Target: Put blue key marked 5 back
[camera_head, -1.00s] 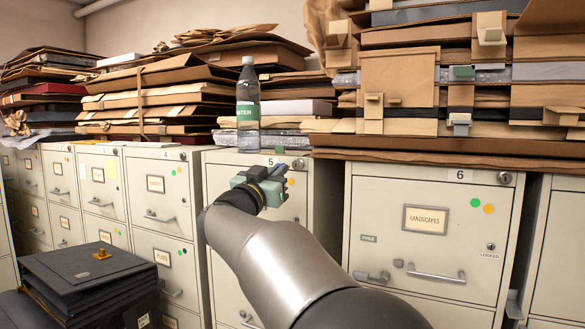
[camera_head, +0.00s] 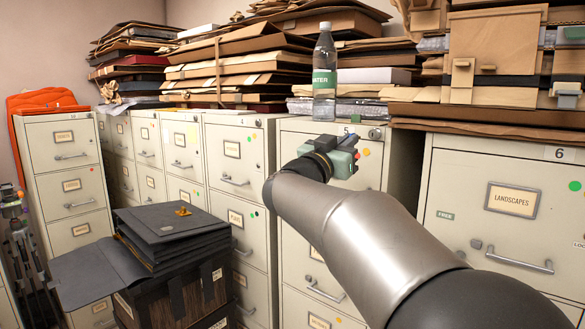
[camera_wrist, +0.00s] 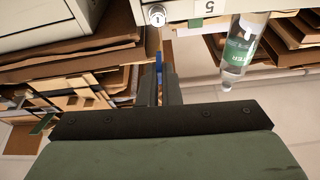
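A blue strip, which looks like the blue key (camera_wrist: 158,62), shows between the two dark fingers of my gripper (camera_wrist: 162,80) in the wrist view. The fingers are close together on it; its mark cannot be read. Beyond the key tip is a round silver lock (camera_wrist: 156,15) at the cabinet edge, beside the label 5 (camera_wrist: 209,6). The tip appears apart from the lock. In the head view my gripper (camera_head: 350,145) is in front of the top of cabinet 5 (camera_head: 300,215), and the key cannot be made out there.
A water bottle (camera_head: 324,75) stands on top of cabinet 5, close behind my gripper. Paper stacks (camera_head: 235,60) cover the cabinet tops. Cabinet 6 (camera_head: 510,205) is at right. A black folder box (camera_head: 165,270) stands at lower left, and an orange cloth (camera_head: 40,102) lies at far left.

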